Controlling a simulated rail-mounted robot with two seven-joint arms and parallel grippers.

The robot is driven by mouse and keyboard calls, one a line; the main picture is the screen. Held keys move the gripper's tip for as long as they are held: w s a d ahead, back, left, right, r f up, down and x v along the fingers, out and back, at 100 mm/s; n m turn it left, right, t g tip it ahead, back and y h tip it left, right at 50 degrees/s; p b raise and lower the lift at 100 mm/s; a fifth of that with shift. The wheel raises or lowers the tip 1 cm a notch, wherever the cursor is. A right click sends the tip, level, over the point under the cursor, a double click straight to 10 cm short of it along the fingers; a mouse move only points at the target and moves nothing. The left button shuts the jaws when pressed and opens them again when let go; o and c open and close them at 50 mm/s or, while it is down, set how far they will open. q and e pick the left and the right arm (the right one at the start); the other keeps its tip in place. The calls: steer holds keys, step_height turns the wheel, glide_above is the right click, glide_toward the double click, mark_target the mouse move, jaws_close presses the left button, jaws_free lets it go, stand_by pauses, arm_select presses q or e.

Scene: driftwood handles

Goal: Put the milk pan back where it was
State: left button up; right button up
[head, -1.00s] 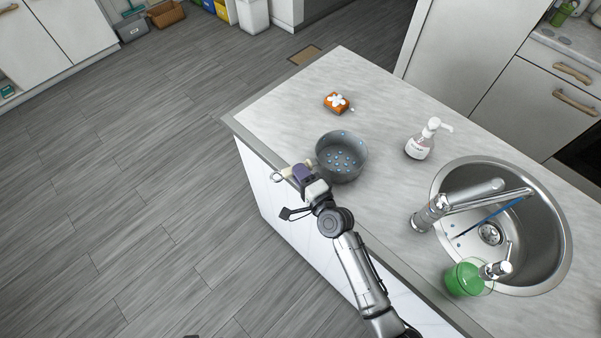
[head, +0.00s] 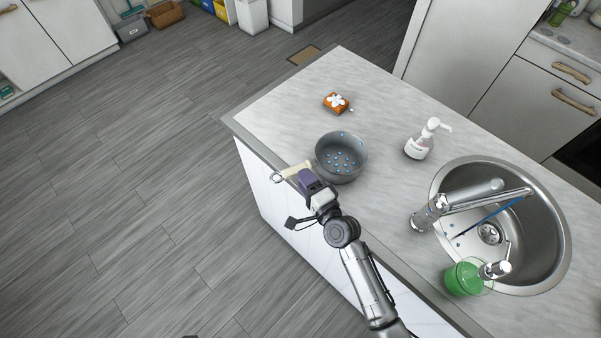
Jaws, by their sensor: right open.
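The milk pan (head: 341,158) is a grey round pan with water drops inside. It stands upright on the counter near its left edge. Its pale handle (head: 296,171) points left past the counter edge and ends in a ring. My right gripper (head: 307,178) is open, with its purple fingers beside the handle on its near side, close to the pan wall. I cannot tell whether it touches the handle. My left gripper is not in view.
An orange sponge with foam (head: 336,103) lies behind the pan. A white soap bottle (head: 420,140) stands to the right. The sink (head: 548,240) with its tap (head: 432,212) and a green cup (head: 465,278) are at the right. The counter (head: 290,110) is clear left of the sponge.

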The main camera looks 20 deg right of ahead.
steer(key=v, duration=0.9)
steer(key=shift+s, duration=0.15)
steer(key=s+f+n+g, duration=0.4)
steer(key=s+n+g, duration=0.3)
steer(key=s+n, duration=0.25)
steer(key=s+d+f+n+g+h, duration=0.1)
steer(key=s+d+n+g+h, duration=0.4)
steer(key=s, duration=0.8)
steer(key=shift+s+d+f+n+g, duration=0.4)
steer(key=shift+d+n+g, duration=0.4)
steer(key=shift+d+n, duration=0.25)
